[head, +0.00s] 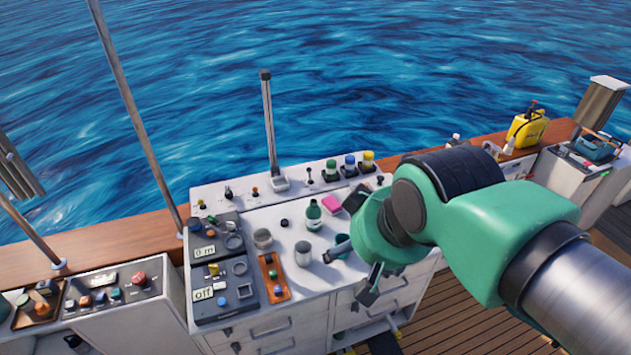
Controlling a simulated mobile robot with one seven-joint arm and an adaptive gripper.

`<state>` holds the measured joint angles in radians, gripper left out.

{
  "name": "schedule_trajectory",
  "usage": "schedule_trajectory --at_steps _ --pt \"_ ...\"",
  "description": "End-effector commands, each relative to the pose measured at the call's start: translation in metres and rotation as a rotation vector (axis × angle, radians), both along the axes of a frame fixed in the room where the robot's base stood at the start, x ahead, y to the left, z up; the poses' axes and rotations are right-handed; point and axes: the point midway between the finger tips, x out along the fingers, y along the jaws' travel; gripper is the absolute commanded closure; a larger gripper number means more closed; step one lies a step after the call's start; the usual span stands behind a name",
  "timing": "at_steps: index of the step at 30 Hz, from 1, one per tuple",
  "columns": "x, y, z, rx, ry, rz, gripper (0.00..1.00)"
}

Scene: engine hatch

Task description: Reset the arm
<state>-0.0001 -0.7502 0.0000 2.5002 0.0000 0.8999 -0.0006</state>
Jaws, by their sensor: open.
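My arm (480,220), green with black and silver parts, reaches in from the right edge of the head view. It is bent over the right side of the white console (210,190). My gripper (352,262) is at its end, above the console's front right part, with its jaws open. Nothing shows held between them. The wrist hides part of the console top and some of what lies beneath it.
A green bottle (313,215), a grey cup (303,254), a pink block (331,203) and an orange tray (282,291) are left of my gripper. A tall lever (270,130) stands at the back. Control boxes (222,290) line the left. A yellow canister (527,128) stands far right.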

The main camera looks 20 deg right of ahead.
Motion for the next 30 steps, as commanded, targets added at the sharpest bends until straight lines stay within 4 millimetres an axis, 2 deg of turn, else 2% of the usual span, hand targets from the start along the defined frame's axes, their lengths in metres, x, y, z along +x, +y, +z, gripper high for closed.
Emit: schedule_trajectory --at_steps 8,24,30 --pt "0.0 0.0 -0.032 0.0 0.0 -0.001 0.28" --pt "0.0 0.0 -0.133 0.0 0.0 -0.001 0.28" --pt "0.0 0.0 -0.163 0.0 0.0 -0.001 0.28"
